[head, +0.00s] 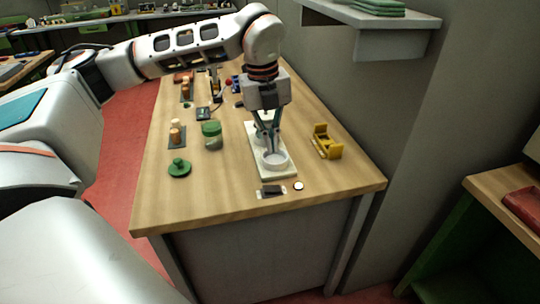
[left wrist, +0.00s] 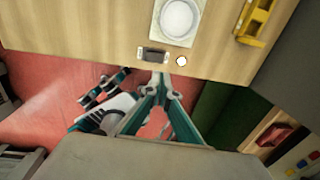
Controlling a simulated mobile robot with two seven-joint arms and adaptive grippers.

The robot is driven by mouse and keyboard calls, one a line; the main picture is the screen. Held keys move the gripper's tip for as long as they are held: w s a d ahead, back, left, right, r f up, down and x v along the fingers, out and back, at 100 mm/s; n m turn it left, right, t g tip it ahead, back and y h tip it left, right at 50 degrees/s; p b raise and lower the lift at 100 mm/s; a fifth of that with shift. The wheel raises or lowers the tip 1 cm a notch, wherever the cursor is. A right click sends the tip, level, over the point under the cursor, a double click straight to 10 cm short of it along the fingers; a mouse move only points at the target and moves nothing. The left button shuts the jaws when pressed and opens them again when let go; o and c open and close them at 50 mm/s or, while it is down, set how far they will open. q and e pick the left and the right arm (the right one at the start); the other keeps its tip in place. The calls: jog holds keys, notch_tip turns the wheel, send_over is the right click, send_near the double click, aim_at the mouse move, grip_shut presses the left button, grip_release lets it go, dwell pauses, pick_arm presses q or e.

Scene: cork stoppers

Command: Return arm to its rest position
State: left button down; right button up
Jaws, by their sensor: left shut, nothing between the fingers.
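My left arm reaches in from the left in the head view and bends down over the wooden table (head: 220,190). My left gripper (head: 270,143) is shut and empty, pointing down above a white board with a round white dish (head: 275,161). I cannot tell the exact height of the fingertips above the board. In the left wrist view, the fingers (left wrist: 163,88) show in front of the table's edge, with nothing between them. My right gripper is not clearly seen.
A green jar (head: 211,134), a green lid (head: 179,168) and a cork-coloured stopper piece (head: 176,131) stand left of the board. A yellow holder (head: 326,146) is to the right. A dark flat device (head: 271,191) and white disc (head: 298,186) lie near the front edge. A shelf (head: 375,18) juts out above.

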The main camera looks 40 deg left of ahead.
pick_arm(q)
jog(key=shift+r, duration=0.5)
